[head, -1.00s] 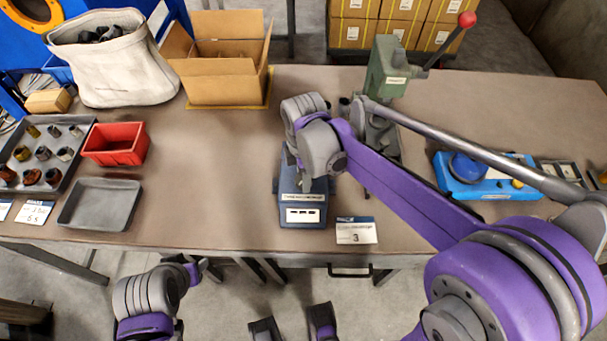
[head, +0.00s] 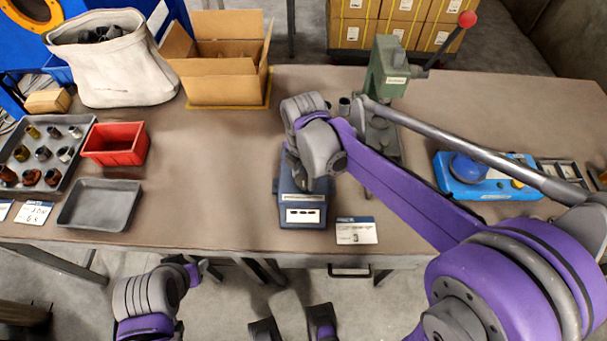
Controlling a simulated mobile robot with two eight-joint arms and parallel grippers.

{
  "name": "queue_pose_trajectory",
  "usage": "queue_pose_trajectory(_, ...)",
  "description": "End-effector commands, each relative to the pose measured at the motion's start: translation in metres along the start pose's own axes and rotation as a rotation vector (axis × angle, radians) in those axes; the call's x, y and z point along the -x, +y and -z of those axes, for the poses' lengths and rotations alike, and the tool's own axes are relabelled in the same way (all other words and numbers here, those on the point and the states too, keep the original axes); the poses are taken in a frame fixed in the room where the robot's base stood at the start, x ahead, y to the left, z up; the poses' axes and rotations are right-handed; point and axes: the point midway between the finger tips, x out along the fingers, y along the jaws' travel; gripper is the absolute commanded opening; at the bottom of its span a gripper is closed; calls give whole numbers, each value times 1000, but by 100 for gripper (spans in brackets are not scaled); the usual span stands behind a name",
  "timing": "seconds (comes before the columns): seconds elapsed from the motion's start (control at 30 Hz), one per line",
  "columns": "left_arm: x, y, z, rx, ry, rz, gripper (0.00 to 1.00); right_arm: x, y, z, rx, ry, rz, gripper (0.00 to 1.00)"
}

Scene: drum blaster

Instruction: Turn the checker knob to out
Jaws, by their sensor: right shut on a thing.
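The checker (head: 303,216) is a small dark blue box near the table's front edge, with a pale label on its front face. My right gripper (head: 293,166) is at the box's upper left, pointing down and shut on the knob. The knob itself and the fingertips are mostly hidden by my wrist, so the knob's setting cannot be read. My left arm (head: 150,292) is low at the bottom left, in front of the table and away from the checker. Its fingers do not show clearly enough to tell their state.
A card marked 3 (head: 356,231) lies right of the checker. A green lever press (head: 387,75) stands behind, and a blue fixture (head: 485,188) lies to the right. A red bin (head: 114,144), grey tray (head: 99,205) and cardboard box (head: 222,85) are left. Table between is clear.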

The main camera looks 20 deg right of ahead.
Motion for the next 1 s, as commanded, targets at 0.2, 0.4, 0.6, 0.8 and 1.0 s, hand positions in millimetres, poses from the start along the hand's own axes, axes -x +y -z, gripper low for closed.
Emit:
queue_pose_trajectory(0.2, 0, 0, 0, 0, 0, 0, 50, 0, 0, 0, 4, -1, -1, 0)
queue_pose_trajectory(0.4, 0, 0, 0, 0, 0, 0, 50, 0, 0, 0, 3, -1, -1, 67)
queue_pose_trajectory(0.6, 0, 0, 0, 0, 0, 0, 50, 0, 0, 0, 3, -1, 0, 86)
queue_pose_trajectory(0.8, 0, 0, 0, 0, 0, 0, 50, 1, 0, 0, 2, 0, 0, 86)
queue_pose_trajectory(1.0, 3, 0, 2, 0, 1, 0, 50, 23, 0, 0, 2, -1, 0, 86)
